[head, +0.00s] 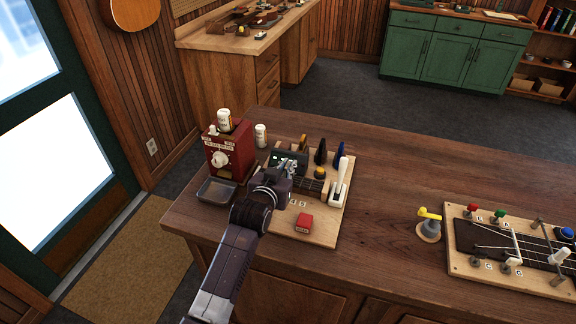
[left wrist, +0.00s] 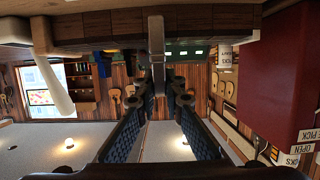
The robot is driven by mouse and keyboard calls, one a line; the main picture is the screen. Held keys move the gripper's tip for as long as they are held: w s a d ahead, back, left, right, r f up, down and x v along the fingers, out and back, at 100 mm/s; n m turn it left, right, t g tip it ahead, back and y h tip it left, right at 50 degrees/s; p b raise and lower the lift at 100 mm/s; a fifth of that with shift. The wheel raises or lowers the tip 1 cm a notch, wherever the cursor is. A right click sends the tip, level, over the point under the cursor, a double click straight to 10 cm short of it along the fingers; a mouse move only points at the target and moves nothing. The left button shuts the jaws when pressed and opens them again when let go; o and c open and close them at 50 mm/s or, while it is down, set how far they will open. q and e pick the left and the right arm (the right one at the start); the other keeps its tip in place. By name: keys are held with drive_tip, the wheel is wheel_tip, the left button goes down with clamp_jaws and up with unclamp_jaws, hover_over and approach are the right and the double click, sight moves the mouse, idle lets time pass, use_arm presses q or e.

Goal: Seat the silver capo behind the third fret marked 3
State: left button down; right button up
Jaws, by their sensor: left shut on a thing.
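My left gripper (head: 286,172) is over the left part of the small wooden board (head: 328,232) on the bench. In the left wrist view the two fingers (left wrist: 166,95) are closed on a grey metal piece, the silver capo (left wrist: 157,50). The capo lies across a dark wooden bar, apparently the fretted neck (head: 310,184). I cannot tell whether it touches the neck. My arm and gripper hide most of the capo and part of the neck in the head view. Small number tags (head: 299,203) show beside the neck; the 3 is not readable. My right gripper is out of view.
A red picks machine (head: 222,153) with a grey tray (head: 214,191) stands close left of my gripper.

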use_arm(q)
drive_tip(key=shift+f, duration=0.25)
idle(0.3)
drive_tip(key=shift+f+b, duration=0.35)
drive_tip(key=shift+b, duration=0.05)
drive_tip(key=c, duration=2.3)
unclamp_jaws()
